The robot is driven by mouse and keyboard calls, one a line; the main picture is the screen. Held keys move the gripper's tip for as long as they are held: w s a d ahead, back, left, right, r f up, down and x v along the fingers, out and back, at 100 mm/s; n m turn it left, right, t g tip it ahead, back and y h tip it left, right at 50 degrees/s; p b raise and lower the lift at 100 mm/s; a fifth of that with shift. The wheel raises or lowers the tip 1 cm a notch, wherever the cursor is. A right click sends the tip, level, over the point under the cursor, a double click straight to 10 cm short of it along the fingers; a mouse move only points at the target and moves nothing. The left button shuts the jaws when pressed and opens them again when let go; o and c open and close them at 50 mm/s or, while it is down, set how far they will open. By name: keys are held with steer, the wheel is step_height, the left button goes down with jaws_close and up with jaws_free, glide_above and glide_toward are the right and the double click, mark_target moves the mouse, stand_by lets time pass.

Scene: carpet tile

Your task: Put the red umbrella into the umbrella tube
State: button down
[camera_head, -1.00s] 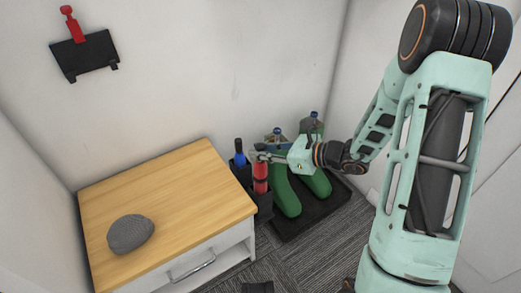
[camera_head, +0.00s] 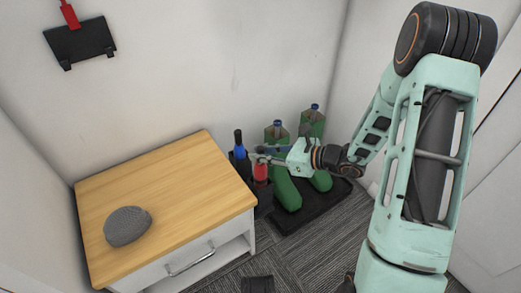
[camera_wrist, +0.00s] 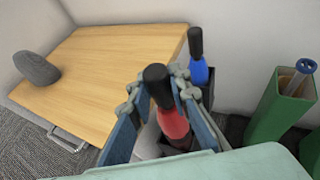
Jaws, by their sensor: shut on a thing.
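The red umbrella (camera_head: 261,172) is upright with its lower part inside a dark umbrella tube (camera_head: 264,198) beside the cabinet. In the wrist view the red umbrella (camera_wrist: 173,125) shows its black handle between my fingers. My gripper (camera_head: 262,159) is shut on it near the top; its fingers also show in the wrist view (camera_wrist: 158,96). The tube's rim (camera_wrist: 205,148) is partly hidden by the fingers and umbrella. How deep the umbrella reaches cannot be seen.
A blue umbrella (camera_head: 239,152) stands in a dark holder just behind. Green containers (camera_head: 285,188) stand on a black tray (camera_head: 310,208) to the right. A wooden-topped cabinet (camera_head: 165,190) with a grey stone-like object (camera_head: 127,227) is left. A black wall rack (camera_head: 80,42) hangs above.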

steer(key=shift+f, duration=1.5)
steer(key=c, duration=1.7)
jaws_free()
steer(key=shift+f, duration=0.1)
steer(key=shift+d, duration=0.1)
